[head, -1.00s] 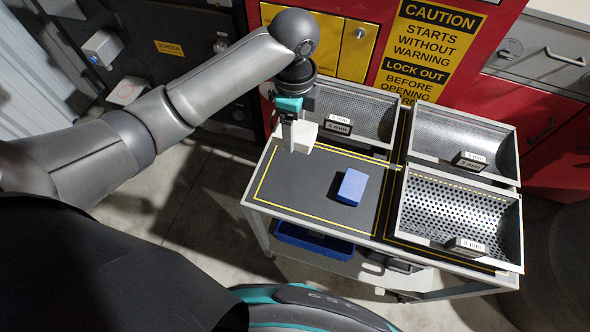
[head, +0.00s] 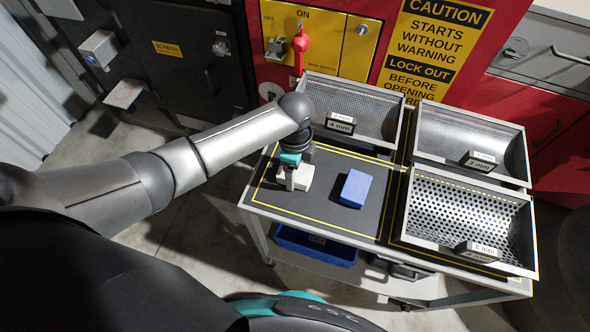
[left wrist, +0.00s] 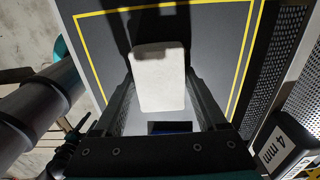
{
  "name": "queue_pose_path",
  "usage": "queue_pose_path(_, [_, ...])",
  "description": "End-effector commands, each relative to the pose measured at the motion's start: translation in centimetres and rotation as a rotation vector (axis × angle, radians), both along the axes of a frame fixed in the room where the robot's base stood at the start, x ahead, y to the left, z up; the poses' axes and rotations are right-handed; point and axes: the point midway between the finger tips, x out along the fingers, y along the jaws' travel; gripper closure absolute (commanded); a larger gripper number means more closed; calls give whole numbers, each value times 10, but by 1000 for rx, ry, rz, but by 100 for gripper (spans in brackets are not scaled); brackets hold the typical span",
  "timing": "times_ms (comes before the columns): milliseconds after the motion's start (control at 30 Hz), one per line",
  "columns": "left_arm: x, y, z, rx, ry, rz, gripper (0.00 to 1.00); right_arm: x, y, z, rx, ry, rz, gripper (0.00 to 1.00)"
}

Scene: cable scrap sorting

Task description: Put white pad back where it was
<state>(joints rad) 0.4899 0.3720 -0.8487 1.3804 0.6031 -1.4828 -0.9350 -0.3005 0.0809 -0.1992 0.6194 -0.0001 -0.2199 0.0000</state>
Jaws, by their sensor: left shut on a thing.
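The white pad (head: 297,178) is a small pale block at the left part of the dark, yellow-outlined cart top (head: 330,208). My left gripper (head: 291,181) is shut on it from above. In the left wrist view the pad (left wrist: 159,78) sits between the two fingers of the left gripper (left wrist: 170,108), over the dark mat inside the yellow line. The pad is at or just above the mat; I cannot tell if it touches. A blue pad (head: 354,188) lies on the mat to its right. My right gripper is not in view.
A perforated tray marked 4 mm (head: 352,103) stands behind the mat. Two more trays, a rear one (head: 470,140) and a coarse perforated one (head: 465,210), stand at the right. A blue bin (head: 315,247) is on the lower shelf. The mat's front is clear.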

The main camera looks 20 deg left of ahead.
Motion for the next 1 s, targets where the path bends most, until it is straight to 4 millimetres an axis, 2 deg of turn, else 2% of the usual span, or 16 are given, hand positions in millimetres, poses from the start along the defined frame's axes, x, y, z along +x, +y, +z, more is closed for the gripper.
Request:
queue_pose_path(300, [0, 0, -2, 0, 0, -1, 71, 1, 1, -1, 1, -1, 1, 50])
queue_pose_path(333, [0, 0, -2, 0, 0, -1, 24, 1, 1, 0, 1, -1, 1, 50])
queue_pose_path(533, [0, 0, -1, -1, -1, -1, 1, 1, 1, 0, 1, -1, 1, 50])
queue_pose_path(833, [0, 0, 2, -1, -1, -1, 0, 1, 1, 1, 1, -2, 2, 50])
queue_pose_path(1000, [1, 0, 24, -2, -3, -2, 0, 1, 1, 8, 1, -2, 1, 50])
